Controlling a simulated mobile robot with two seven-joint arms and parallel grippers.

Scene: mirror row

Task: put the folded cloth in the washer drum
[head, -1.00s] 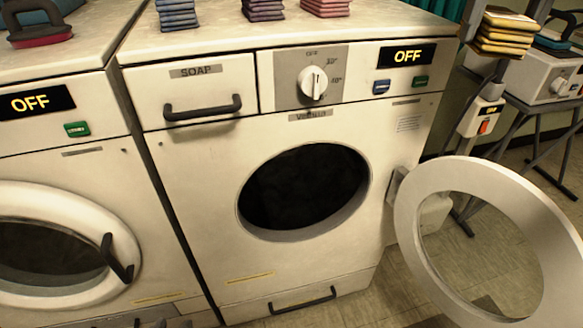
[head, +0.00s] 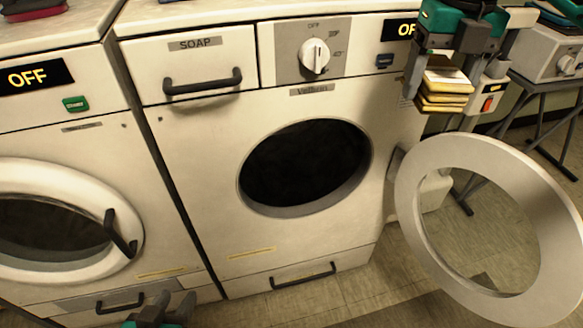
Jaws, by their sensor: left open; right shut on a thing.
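The yellow folded cloth (head: 443,100) is at the upper right, held in the air beside the front of the middle washer (head: 210,230). My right gripper (head: 448,76) is shut on it, with fingers coming down on either side. The drum opening (head: 305,165) is round and dark, to the left of and lower than the cloth; its inside is too dark to make out. The washer's round door (head: 412,205) stands swung open to the right, below the cloth. My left gripper (head: 168,308) is open and empty at the bottom edge, in front of the washers.
A second washer (head: 80,140) with a shut door (head: 125,215) stands at the left, its display reading OFF. The middle washer has a soap drawer (head: 190,72) and a dial (head: 315,55). A small machine on a stand (head: 550,50) is at the far right.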

